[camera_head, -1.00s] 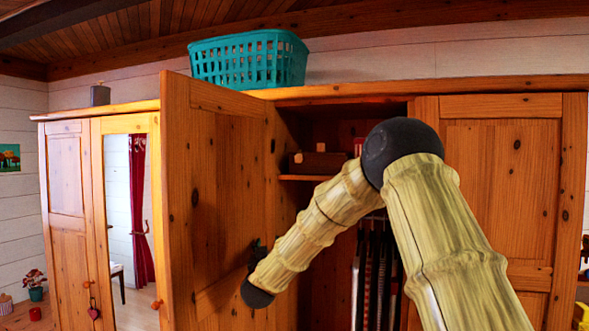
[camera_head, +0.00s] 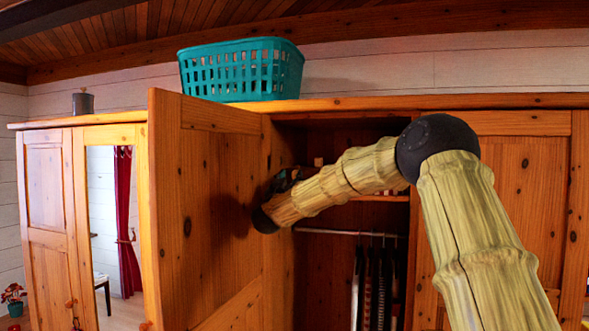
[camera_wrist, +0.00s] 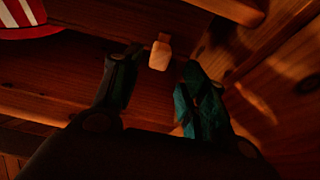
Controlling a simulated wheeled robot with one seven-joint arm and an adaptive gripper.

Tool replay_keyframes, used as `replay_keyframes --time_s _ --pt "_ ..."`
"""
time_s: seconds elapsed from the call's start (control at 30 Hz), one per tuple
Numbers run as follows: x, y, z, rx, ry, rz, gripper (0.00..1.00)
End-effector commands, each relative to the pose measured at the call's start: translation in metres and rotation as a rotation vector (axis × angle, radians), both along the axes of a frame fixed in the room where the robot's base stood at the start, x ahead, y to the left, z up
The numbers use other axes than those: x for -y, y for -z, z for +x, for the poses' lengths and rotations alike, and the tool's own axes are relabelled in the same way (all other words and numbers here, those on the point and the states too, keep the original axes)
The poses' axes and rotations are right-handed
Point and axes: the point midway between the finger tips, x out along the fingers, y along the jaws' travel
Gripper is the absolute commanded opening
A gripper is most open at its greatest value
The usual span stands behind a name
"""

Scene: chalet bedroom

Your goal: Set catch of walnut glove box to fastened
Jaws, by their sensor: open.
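The walnut glove box (camera_wrist: 60,65) is a dark brown wooden front across the wrist view, dim and cropped. Its catch (camera_wrist: 160,52) is a small pale wooden tab with a narrower upper end. It appears between the fingertips of my gripper (camera_wrist: 162,60), which is open, with one dark finger on each side. I cannot tell contact or depth from this view, nor whether the catch is fastened. In the head view my gripper (camera_head: 283,180) is a dark shape inside the open wardrobe door, and the arm hides most of the box. A small pale spot, likely the catch (camera_head: 318,161), shows above the arm.
The open wardrobe door (camera_head: 210,210) stands close left of my gripper. Below the shelf (camera_head: 380,198), clothes (camera_head: 375,285) hang from a rail. A red-and-white striped item (camera_wrist: 30,20) is at the wrist view's upper left. A teal basket (camera_head: 240,70) sits on top of the wardrobe.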

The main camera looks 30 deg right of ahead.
Motion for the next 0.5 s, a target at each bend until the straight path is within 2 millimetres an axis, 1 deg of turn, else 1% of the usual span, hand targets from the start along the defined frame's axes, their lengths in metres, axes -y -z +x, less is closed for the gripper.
replay_keyframes --time_s 0.03,0.2,0.3,0.5 --pt "0.007 -0.008 0.004 0.002 0.002 0.001 0.43" --pt "0.022 -0.014 0.016 0.001 0.002 0.000 0.43" --pt "0.028 -0.016 0.022 0.001 0.002 -0.001 0.43" --pt "0.034 -0.018 0.026 0.000 0.001 -0.001 0.43"
